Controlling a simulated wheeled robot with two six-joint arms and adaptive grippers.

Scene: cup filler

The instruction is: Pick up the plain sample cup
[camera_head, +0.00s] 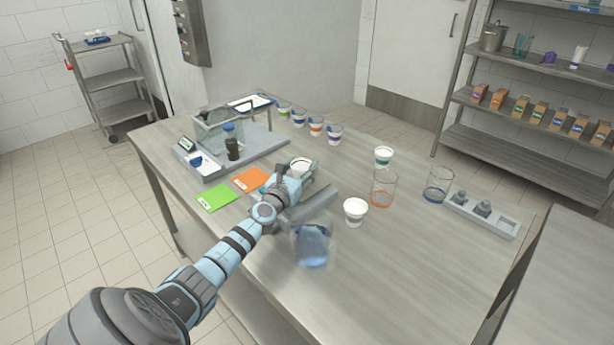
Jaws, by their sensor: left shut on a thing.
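My left gripper (304,175) is shut on a white cup (301,163) near the middle of the table. The cup is upright and its open rim shows. The gripper hides much of its side, so I cannot tell whether it has a coloured band or whether it is clear of the table. Another white cup (355,208) stands on the table to the right, apart from the gripper. My right gripper is not in view.
Two clear beakers, one orange-marked (383,190) and one blue-marked (438,184), stand right. A clear container with blue (313,245) is close to my arm. Several banded cups (316,125) line the back. Green (217,197) and orange (251,180) cards lie left. The front right is clear.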

